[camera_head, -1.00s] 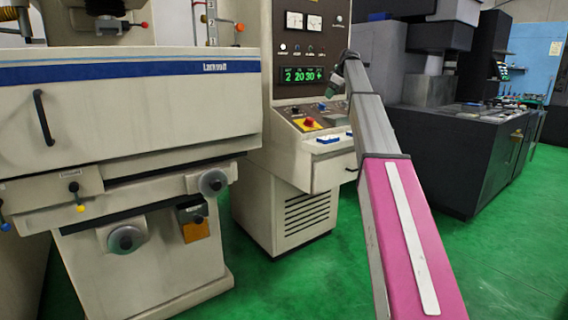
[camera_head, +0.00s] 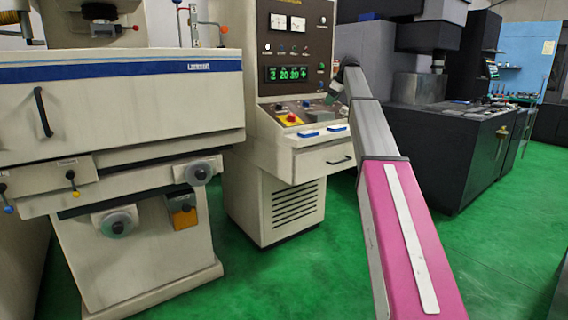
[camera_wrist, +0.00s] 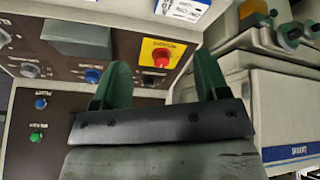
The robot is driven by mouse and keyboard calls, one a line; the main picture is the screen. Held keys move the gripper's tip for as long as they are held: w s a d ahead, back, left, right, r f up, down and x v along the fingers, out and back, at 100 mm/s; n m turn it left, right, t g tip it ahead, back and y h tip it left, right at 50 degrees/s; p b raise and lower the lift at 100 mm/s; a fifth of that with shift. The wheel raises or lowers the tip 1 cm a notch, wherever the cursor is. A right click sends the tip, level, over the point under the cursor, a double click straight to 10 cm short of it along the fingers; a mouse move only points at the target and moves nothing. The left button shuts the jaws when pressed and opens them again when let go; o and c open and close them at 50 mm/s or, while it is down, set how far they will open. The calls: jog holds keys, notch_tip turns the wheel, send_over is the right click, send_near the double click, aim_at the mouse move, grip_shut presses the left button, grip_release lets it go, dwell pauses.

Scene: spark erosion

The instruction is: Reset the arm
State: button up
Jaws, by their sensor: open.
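My gripper (camera_wrist: 163,88) shows in the wrist view with its two dark green fingers spread apart and nothing between them. Beyond the fingertips is the control panel, with a red button on a yellow plate (camera_wrist: 163,56). In the head view my pink and grey arm reaches up from the lower right. My gripper (camera_head: 333,95) is small there, at the far end of the arm, in front of the control cabinet (camera_head: 290,165). Whether it touches the panel cannot be told; it looks apart from it in the wrist view.
A beige machine with a blue stripe (camera_head: 120,72) stands at the left, with knobs and a handle (camera_head: 43,112). A dark machine (camera_head: 445,150) stands at the right. The cabinet's drawer front (camera_head: 325,160) juts out near my arm. Green floor (camera_head: 510,240) is clear at the right.

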jog(key=s+a+f+m+g+h, duration=0.1)
jog(key=s+f+m, duration=0.1)
jog(key=s+f, duration=0.75)
jog(key=s+a+f+m, duration=0.15)
jog(key=s+f, duration=0.35)
jog(key=f, duration=1)
jog(key=s+f+m+g+h, duration=0.1)
jog(key=s+f+m, duration=0.2)
jog(key=s+f, duration=0.65)
jog(key=s+f+m+g+h, duration=0.1)
jog(key=s+f+m, duration=0.2)
jog(key=s+f, duration=0.8)
jog(key=s+a+f+m+g+h, duration=0.1)
jog(key=s+f+m, duration=0.2)
jog(key=s+f, duration=0.9)
jog(key=s, duration=0.5)
jog(key=shift+s+f, duration=0.15)
jog(key=shift+s, duration=0.15)
jog(key=shift+o, duration=0.4)
jog(key=shift+w+a, duration=0.1)
jog(key=shift+a, duration=0.05)
